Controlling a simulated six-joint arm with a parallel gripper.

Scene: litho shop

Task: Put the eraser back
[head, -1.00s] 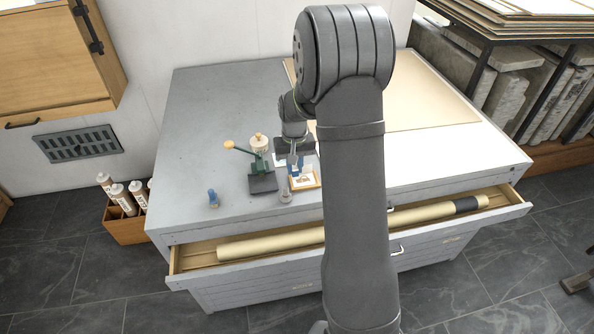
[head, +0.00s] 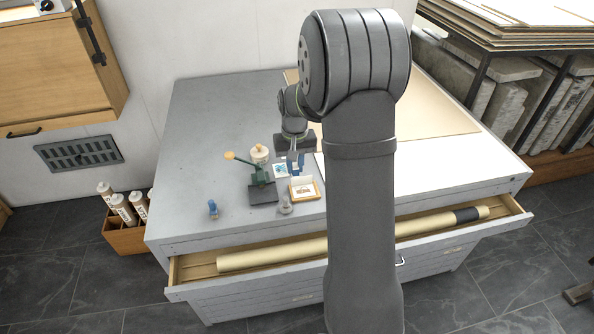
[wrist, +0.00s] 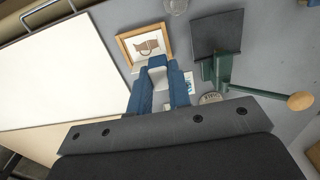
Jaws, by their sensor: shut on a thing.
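My gripper (head: 295,170) has blue fingers and points down over the cabinet top, just behind a small wood-framed picture (head: 307,195). In the wrist view my gripper (wrist: 159,88) is shut on a small whitish block (wrist: 158,78), which looks like the eraser. The fingers hide its sides. The framed picture (wrist: 146,45) lies beyond the fingertips in that view. I cannot tell how high the block is above the surface.
A green hand press (head: 262,192) with a ball-ended lever, a cream pot (head: 259,153), a small card (head: 281,171), a blue stamp (head: 212,209) and a grey stamp (head: 285,205) stand close by. The drawer below is open, holding a long roll (head: 290,247).

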